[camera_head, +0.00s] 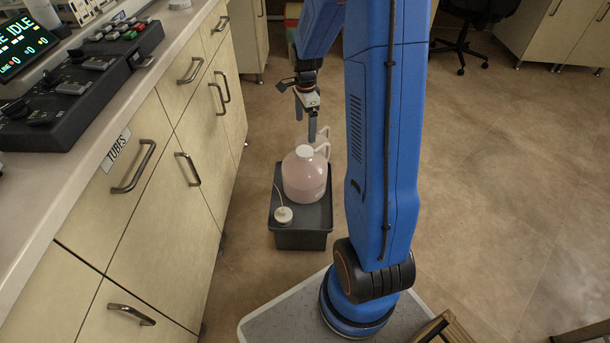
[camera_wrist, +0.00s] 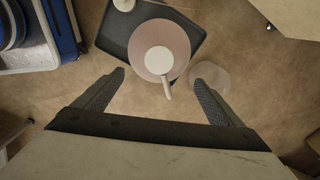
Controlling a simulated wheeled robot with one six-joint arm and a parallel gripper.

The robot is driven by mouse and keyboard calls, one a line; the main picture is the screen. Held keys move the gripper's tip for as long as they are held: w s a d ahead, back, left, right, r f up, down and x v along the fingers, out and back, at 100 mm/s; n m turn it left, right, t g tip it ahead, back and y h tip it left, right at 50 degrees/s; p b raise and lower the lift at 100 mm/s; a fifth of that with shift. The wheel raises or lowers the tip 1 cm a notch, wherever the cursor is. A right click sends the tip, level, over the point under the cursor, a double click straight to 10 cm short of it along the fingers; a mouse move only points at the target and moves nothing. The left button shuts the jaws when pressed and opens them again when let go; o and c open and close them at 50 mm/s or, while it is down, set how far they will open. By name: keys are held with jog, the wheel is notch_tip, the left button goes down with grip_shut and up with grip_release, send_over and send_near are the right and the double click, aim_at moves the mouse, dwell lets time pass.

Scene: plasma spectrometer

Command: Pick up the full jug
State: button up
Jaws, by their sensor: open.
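A translucent jug (camera_head: 305,178) with pinkish liquid and a white cap stands upright in a dark grey tray (camera_head: 300,241) on the floor. In the wrist view the jug (camera_wrist: 150,38) shows from above, its pale handle (camera_wrist: 167,88) pointing towards my gripper. A second round, translucent vessel (camera_wrist: 212,76) stands beside the tray in the wrist view; how full it is I cannot tell. In the head view it is mostly hidden behind the first jug. My gripper (camera_head: 305,129) is open and empty above the jugs, and its fingers (camera_wrist: 159,78) point down.
A white-capped fitting with a thin tube (camera_head: 283,214) sits at the tray's near end. Cabinets with bar handles (camera_head: 150,190) run close along the left of the tray. Open floor (camera_head: 500,170) lies to the right. A wooden crate (camera_head: 440,330) shows at the bottom edge.

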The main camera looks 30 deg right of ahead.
aim_at(305, 151)
jog(key=f, duration=1.3)
jog(key=shift+s+a+f, duration=0.1)
jog(key=shift+a+f, duration=0.1)
jog(key=shift+f, duration=0.15)
jog(key=shift+c, duration=0.5)
grip_shut()
jog(key=shift+r, duration=0.1)
